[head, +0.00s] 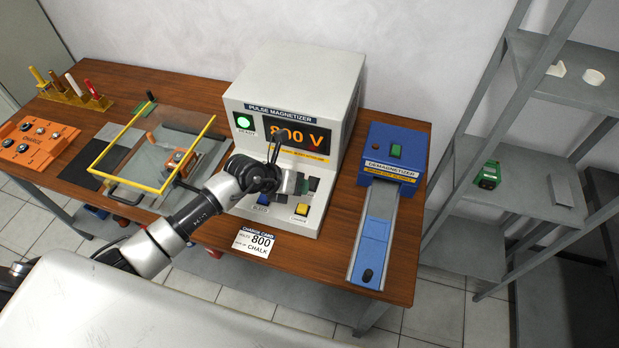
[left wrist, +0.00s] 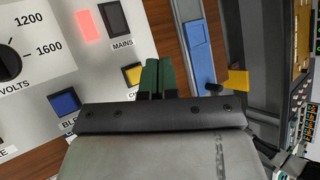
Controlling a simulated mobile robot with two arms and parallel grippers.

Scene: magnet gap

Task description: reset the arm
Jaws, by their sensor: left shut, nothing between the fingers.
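My left arm reaches in from the lower left. Its gripper (head: 301,184) is in front of the pulse magnetizer (head: 237,92), over its lower control panel. In the left wrist view the green-and-black fingers (left wrist: 158,78) are together, with nothing between them. They point past the yellow button (left wrist: 132,74) toward the demagnetizer side; I cannot tell whether they touch the panel. The blue button (left wrist: 64,103) is left of the fingers. The magnetizer's display reads 800 V and its green lamp (head: 244,121) is lit. My right gripper is out of view.
The blue demagnetizer (head: 394,152) with its long track stands right of the magnetizer. A charge card (head: 254,242) reading 800 and CHALK lies at the front. Left are a yellow-framed clear guard (head: 187,143), orange block (head: 35,141) and tool rack (head: 75,92). Grey shelves (head: 532,203) stand right.

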